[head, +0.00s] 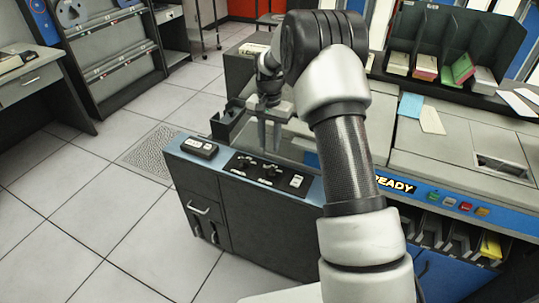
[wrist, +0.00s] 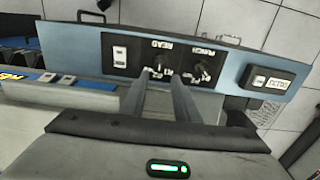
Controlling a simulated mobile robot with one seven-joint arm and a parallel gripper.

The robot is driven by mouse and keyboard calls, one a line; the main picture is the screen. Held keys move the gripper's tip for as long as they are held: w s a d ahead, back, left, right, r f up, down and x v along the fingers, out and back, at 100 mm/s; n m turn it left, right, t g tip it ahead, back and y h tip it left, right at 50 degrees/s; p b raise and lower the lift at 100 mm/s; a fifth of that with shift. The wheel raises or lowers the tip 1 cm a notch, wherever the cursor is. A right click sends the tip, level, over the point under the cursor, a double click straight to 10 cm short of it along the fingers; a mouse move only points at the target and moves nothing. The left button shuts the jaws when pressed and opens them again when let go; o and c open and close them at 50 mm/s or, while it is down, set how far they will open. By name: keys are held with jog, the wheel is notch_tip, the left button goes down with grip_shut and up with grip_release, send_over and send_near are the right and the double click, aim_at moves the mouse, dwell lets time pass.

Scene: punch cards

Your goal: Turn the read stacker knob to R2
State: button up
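The control panel (head: 225,166) has two dark knobs on a black plate. The knob with the shorter label, which looks like an upside-down READ, is the left one in the wrist view (wrist: 162,62) and the right one in the head view (head: 270,173). The other knob (wrist: 201,70) sits beside it, left of it in the head view (head: 243,162). My gripper (head: 269,149) points down above the panel. Its fingers are apart and empty, with the tips (wrist: 162,77) lined up either side of the READ knob. The knob's setting is too small to read.
A white rocker switch (head: 297,181) is beside the knobs, and a small labelled box (head: 200,148) stands on the panel's far end. A black tray (head: 228,122) stands behind. The reader with a READY sign (head: 394,185) is at right. Open floor (head: 90,210) lies left.

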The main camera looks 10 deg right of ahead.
notch_tip(320, 180, up, 7)
dwell(0.4)
jog(key=s+r+n+t+p, duration=0.1)
jog(key=s+r+n+p, duration=0.15)
jog(key=s+r, duration=0.65)
jog(key=s+r+n+t+p, duration=0.1)
jog(key=s+r+t+p, duration=0.15)
jog(key=s+r, duration=0.7)
jog(key=s+r+n+t+p, duration=0.1)
jog(key=s+r, duration=0.3)
jog(key=s, duration=0.4)
jog(key=s+r+n+t+p, duration=0.1)
jog(key=s+r+p, duration=0.3)
jog(key=s, duration=0.4)
jog(key=shift+s+n, duration=0.3)
jog(key=shift+n, duration=0.45)
